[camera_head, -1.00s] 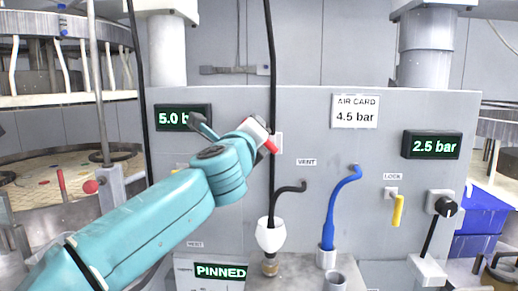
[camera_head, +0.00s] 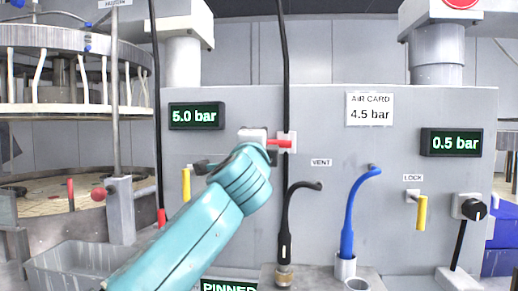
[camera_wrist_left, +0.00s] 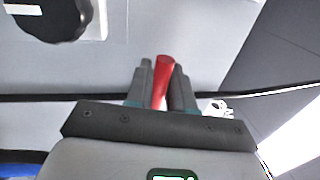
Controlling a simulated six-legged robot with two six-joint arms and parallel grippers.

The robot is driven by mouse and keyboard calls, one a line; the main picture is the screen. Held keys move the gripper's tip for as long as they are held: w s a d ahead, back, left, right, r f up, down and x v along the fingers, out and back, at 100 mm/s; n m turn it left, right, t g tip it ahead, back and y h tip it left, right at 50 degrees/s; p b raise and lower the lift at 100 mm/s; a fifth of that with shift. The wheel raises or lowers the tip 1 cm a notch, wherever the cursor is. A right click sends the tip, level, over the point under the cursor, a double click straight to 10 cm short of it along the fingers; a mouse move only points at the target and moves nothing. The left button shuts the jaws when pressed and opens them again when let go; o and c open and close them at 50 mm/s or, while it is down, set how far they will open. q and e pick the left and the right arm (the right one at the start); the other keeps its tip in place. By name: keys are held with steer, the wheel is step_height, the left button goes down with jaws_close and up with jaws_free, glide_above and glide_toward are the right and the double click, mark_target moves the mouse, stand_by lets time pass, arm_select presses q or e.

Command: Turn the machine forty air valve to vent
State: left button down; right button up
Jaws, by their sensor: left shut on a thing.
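The air valve's red lever (camera_head: 281,143) sits on a pale mount on the grey panel, above and left of the VENT label (camera_head: 321,162). It lies about level, pointing right. My left gripper (camera_head: 264,139) is at the lever, its fingers partly hidden by my teal wrist. In the left wrist view my left gripper (camera_wrist_left: 161,90) is shut on the red lever (camera_wrist_left: 163,72), which stands between its dark fingers. My right gripper is not in view. The right display (camera_head: 454,142) reads 0.5 bar; the left display (camera_head: 195,116) reads 5.0 bar.
The AIR CARD (camera_head: 370,109) reads 4.5 bar. Below are a black hose (camera_head: 285,225) on a brass fitting, a blue hose (camera_head: 348,220), a yellow lever (camera_head: 421,213) under LOCK and a black knob (camera_head: 473,209). A black cable (camera_head: 284,70) runs vertically close behind the gripper.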

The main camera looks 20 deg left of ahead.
arm_select(q)
steer(key=shift+f+n, duration=0.15)
steer(key=shift+n, duration=0.15)
steer(key=c, duration=1.1)
jaws_free()
steer(key=shift+c, duration=0.2)
steer(key=shift+s, duration=0.1)
steer(key=shift+s+d+f+b, duration=0.1)
steer(key=shift+s+f+b, duration=0.2)
steer(key=shift+b, duration=0.3)
steer(key=b+v, duration=0.7)
steer(key=v, duration=0.8)
steer(key=shift+s+b, duration=0.3)
